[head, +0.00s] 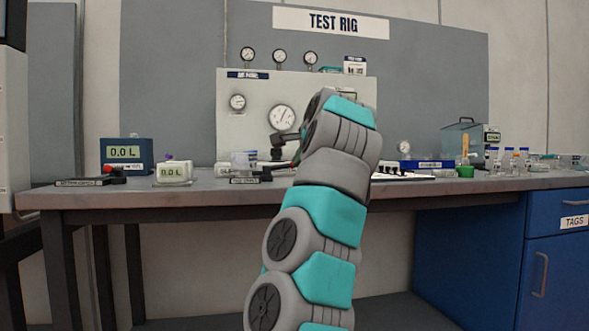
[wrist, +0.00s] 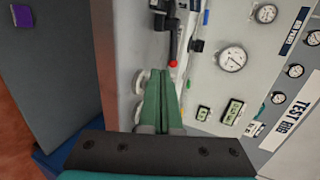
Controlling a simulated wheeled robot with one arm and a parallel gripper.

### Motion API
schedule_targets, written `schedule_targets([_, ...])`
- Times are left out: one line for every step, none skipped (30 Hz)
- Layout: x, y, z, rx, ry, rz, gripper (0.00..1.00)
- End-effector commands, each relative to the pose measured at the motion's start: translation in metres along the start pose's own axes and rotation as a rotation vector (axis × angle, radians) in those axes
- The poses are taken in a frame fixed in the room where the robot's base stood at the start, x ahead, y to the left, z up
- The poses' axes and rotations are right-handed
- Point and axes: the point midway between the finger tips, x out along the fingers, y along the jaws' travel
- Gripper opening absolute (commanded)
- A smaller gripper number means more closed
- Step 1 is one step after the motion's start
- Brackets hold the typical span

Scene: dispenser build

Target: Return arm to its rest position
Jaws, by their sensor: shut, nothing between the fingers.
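My arm rises in the middle of the head view and bends toward the gauge panel (head: 258,128) at the back of the bench. My gripper (wrist: 160,78) shows in the wrist view as two green fingers pressed together, with nothing held between them. A dark lever with a red tip (wrist: 173,55) is just beyond the fingertips in that view; I cannot tell whether they touch it. In the head view the fingers are hidden behind the arm.
The bench (head: 155,196) carries a blue display box (head: 126,155), a white display box (head: 174,172), a green cup (head: 465,171) and several small bottles at right. A blue cabinet (head: 556,250) stands below right. A round gauge (wrist: 232,59) is right of the fingers.

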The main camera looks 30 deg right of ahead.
Motion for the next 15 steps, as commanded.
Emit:
schedule_targets([-0.005, 0.001, 0.001, 0.0, 0.0, -0.001, 0.0])
schedule_targets([-0.009, 0.0, 0.0, 0.001, 0.001, -0.002, 0.0])
schedule_targets([-0.014, -0.001, 0.0, 0.002, 0.002, -0.004, 0.0])
schedule_targets([-0.017, -0.001, 0.0, 0.002, 0.002, -0.004, 0.0])
schedule_targets([-0.019, -0.001, 0.0, 0.002, 0.002, -0.004, 0.0])
schedule_targets([-0.021, 0.0, 0.0, 0.001, 0.001, -0.001, 0.0])
schedule_targets([-0.023, 0.0, 0.001, 0.001, 0.001, 0.0, 0.0])
schedule_targets([-0.024, 0.0, 0.001, 0.0, 0.0, 0.001, 0.0])
schedule_targets([-0.025, 0.001, 0.001, 0.0, 0.0, 0.002, 0.0])
schedule_targets([-0.026, 0.001, 0.001, 0.0, 0.0, 0.002, 0.0])
schedule_targets([-0.027, 0.001, 0.001, 0.0, 0.0, 0.002, 0.0])
schedule_targets([-0.028, 0.001, 0.001, 0.0, 0.0, 0.002, 0.0])
schedule_targets([-0.028, 0.001, 0.001, 0.0, 0.0, 0.002, 0.0])
schedule_targets([-0.028, 0.001, 0.001, 0.0, 0.0, 0.002, 0.0])
schedule_targets([-0.028, 0.001, 0.001, -0.001, 0.0, 0.002, 0.0])
